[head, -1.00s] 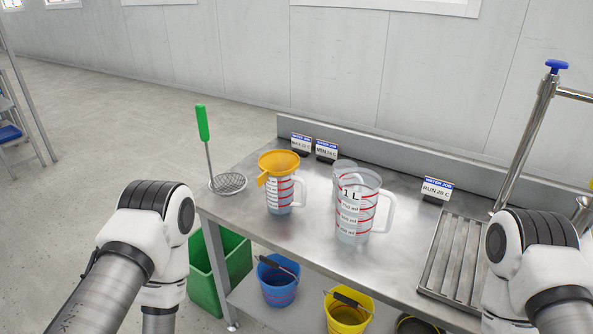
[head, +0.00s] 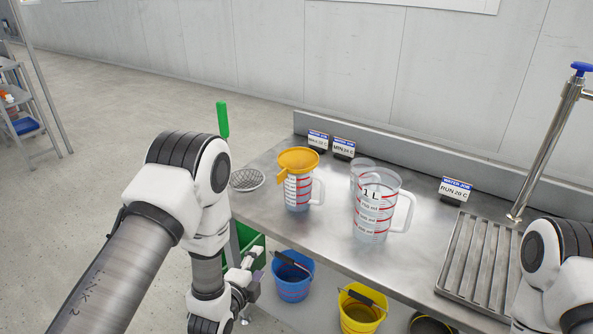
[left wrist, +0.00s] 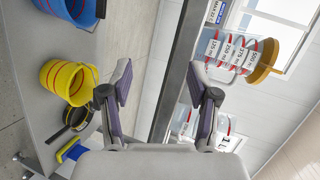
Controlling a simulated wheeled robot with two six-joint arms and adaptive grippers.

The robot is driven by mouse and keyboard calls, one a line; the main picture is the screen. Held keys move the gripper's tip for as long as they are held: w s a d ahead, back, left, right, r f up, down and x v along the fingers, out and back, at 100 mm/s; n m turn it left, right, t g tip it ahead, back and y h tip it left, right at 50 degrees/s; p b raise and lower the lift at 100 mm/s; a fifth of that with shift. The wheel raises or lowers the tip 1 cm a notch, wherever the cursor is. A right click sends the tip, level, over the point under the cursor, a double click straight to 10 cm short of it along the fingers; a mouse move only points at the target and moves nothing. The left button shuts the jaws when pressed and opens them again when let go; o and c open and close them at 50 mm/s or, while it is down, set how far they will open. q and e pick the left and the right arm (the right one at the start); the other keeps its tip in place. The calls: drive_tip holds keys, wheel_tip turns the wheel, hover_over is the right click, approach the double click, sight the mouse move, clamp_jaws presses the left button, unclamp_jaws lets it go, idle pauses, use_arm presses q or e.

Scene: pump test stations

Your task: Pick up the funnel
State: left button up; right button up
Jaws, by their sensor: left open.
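The orange funnel (head: 298,160) sits mouth up in the top of a small clear measuring jug (head: 297,194) near the table's left end. Its spout is hidden inside the jug, and its tab points to the lower left. In the left wrist view the funnel (left wrist: 265,62) is at the right, on the jug (left wrist: 228,50), seen sideways. My left gripper (head: 248,276) is below and left of the funnel in the head view, near the table's front edge. Its jaws (left wrist: 160,76) are open and empty, apart from the funnel. My right gripper is out of view; only that arm shows.
A green-handled skimmer (head: 223,120) lies at the left end. Label stands (head: 343,148) line the back. A blue bucket (head: 292,280) and yellow bucket (head: 360,312) are below. A slatted drain (head: 478,255) is at right.

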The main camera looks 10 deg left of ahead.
sight(278, 180)
use_arm(q)
drive_tip(key=w+d+r+m+t+h, duration=0.1)
drive_tip(key=w+r+t, duration=0.15)
drive_tip(key=r, duration=0.55)
drive_tip(key=w+d+r+m+t, duration=0.15)
drive_tip(key=w+r, duration=0.25)
drive_tip(key=r, duration=0.4)
drive_tip(key=shift+n, duration=0.35)
drive_tip(key=w+p, duration=0.1)
drive_tip(key=w, duration=0.7)
drive_tip(key=shift+r+p, duration=0.2)
drive_tip(key=shift+p, duration=0.15)
drive_tip(key=shift+a, duration=0.1)
clamp_jaws()
